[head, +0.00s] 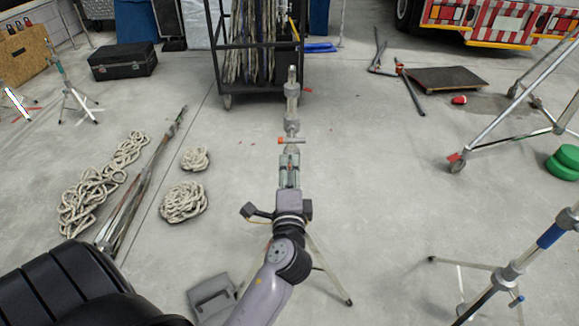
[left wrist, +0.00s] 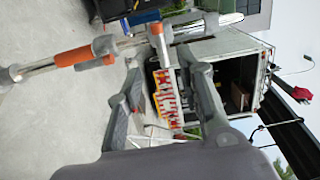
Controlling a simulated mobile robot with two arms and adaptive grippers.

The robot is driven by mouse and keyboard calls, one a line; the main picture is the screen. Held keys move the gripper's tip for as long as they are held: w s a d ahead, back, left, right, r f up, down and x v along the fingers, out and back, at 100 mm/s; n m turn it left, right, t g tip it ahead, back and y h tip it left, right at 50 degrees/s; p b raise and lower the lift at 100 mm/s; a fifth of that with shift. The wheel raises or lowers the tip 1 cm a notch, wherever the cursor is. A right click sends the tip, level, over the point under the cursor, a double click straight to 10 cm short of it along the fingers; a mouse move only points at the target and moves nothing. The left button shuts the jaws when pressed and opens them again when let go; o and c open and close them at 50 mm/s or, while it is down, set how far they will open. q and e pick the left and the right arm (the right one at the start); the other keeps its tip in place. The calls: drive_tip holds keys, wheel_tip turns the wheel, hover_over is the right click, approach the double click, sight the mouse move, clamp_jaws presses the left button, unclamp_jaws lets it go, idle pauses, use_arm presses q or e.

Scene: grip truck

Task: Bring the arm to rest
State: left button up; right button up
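My left arm (head: 265,290) reaches forward from the bottom of the head view. My left gripper (head: 289,172) is at its end, in line with a grey metal stand (head: 291,100) with an orange-tipped cross handle (head: 291,140). The stand's splayed legs show beside my arm. In the left wrist view my gripper's two fingers (left wrist: 160,72) are spread apart. The stand's pole (left wrist: 45,67) and orange-tipped handle (left wrist: 158,42) cross at the fingertips; I cannot tell whether they touch. My right gripper is not in view.
A black wheeled rack (head: 257,60) stands ahead. Rope coils (head: 184,202) and poles (head: 140,185) lie left. Another stand (head: 520,272) is near right, with green discs (head: 565,162) beyond. The floor between is clear.

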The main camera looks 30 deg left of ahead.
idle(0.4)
use_arm(q)
drive_tip(key=d+f+g+h+p, duration=0.1)
drive_tip(key=d+f+h, duration=0.2)
drive_tip(key=f, duration=0.8)
drive_tip(key=d+f+g+h, duration=0.2)
drive_tip(key=d+f+h, duration=0.1)
drive_tip(key=f, duration=0.7)
drive_tip(key=s+d+f+n+g+h+p, duration=0.15)
drive_tip(key=s+f, duration=0.25)
drive_tip(key=f, duration=0.5)
drive_tip(key=s+d+f+g+h+b, duration=0.15)
drive_tip(key=s+f, duration=0.25)
drive_tip(key=f, duration=0.4)
drive_tip(key=s+f+n+g, duration=0.2)
drive_tip(key=s+f, duration=0.4)
drive_tip(key=s, duration=0.5)
drive_tip(key=s+a+f+n+g+p, duration=0.1)
drive_tip(key=s+f+n+g, duration=0.2)
drive_tip(key=s+f, duration=0.3)
drive_tip(key=s+f+n+g+h+p, duration=0.1)
drive_tip(key=s+f, duration=0.5)
drive_tip(key=s, duration=1.1)
drive_tip(key=shift+a+f+n+g, duration=0.25)
drive_tip(key=shift+n+g, duration=0.4)
drive_tip(key=shift+g, duration=0.35)
drive_tip(key=shift+w, duration=0.1)
